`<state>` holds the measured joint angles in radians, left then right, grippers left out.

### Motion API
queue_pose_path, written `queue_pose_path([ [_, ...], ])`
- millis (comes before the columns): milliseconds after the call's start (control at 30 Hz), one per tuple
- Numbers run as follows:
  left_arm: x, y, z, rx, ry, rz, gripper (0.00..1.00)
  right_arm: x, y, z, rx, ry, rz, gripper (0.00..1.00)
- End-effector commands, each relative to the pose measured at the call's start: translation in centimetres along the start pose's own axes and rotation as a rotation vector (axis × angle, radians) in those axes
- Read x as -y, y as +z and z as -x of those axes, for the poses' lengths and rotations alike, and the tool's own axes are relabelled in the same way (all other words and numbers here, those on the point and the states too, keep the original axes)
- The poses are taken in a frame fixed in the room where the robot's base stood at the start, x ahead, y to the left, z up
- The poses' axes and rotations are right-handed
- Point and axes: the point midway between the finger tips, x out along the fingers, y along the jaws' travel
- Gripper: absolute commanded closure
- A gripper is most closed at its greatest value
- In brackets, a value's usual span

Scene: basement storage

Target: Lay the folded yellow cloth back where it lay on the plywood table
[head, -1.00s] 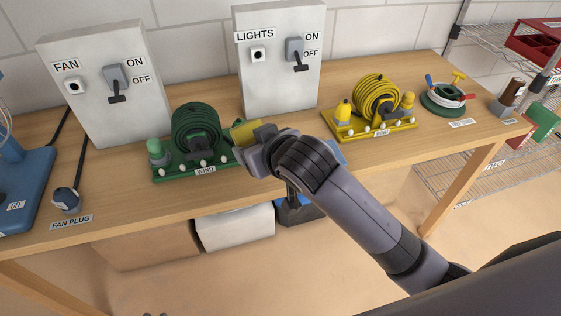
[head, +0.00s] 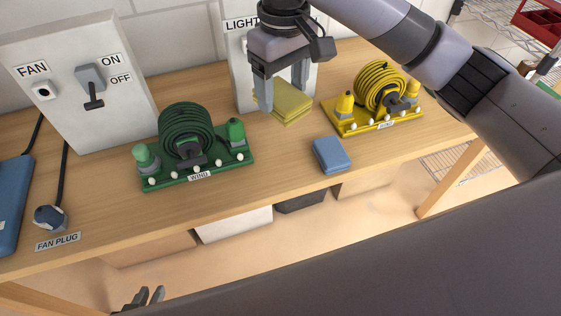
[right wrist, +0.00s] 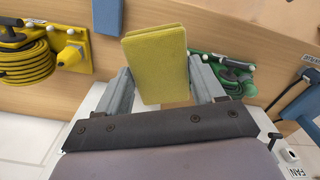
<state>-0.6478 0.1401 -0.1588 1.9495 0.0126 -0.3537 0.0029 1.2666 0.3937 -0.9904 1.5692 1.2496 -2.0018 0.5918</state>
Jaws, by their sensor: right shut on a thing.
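The folded yellow cloth (head: 292,104) is between the two fingers of my right gripper (head: 282,92), in front of the LIGHTS panel. The gripper is shut on it and points down. The cloth also shows between the fingers in the right wrist view (right wrist: 158,65). I cannot tell whether its underside touches the plywood table (head: 250,190). My left gripper (head: 146,297) shows only by its fingertips at the bottom edge of the head view, below the table's front edge; its opening is unclear.
A green reel board (head: 200,170) stands left of the cloth, and a yellow reel board (head: 378,124) stands right of it. A blue folded block (head: 331,155) lies near the front edge. The FAN panel (head: 80,80) and LIGHTS panel (head: 242,65) stand behind.

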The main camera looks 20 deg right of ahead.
Motion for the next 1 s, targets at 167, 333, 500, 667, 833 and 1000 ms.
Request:
queue_pose_path([
  [167, 0.0, 0.4, -0.3, 0.000, 0.000, 0.000, 0.75, -0.2, 0.5, -2.5, 0.018, -0.003, 0.000, 0.56],
  [333, 0.0, 0.4, -0.3, 0.001, 0.001, 0.000, 0.75, -0.2, 0.5, -6.9, 0.015, -0.002, -0.001, 0.56],
  [500, 0.0, 0.5, -0.3, 0.001, 0.001, 0.000, 0.75, -0.2, 0.5, -11.4, 0.014, -0.001, -0.001, 0.56],
  [667, 0.0, 0.6, -0.4, 0.001, 0.001, 0.000, 0.75, -0.2, 0.5, -14.3, 0.011, -0.001, 0.000, 0.56],
  [833, -0.1, 0.6, -0.4, 0.001, 0.001, 0.000, 0.75, -0.2, 0.5, -15.7, 0.009, -0.002, 0.000, 0.56],
  [1000, -0.1, 0.7, -0.5, 0.001, 0.001, 0.000, 0.75, -0.2, 0.5, -18.3, 0.012, -0.002, -0.001, 0.56],
])
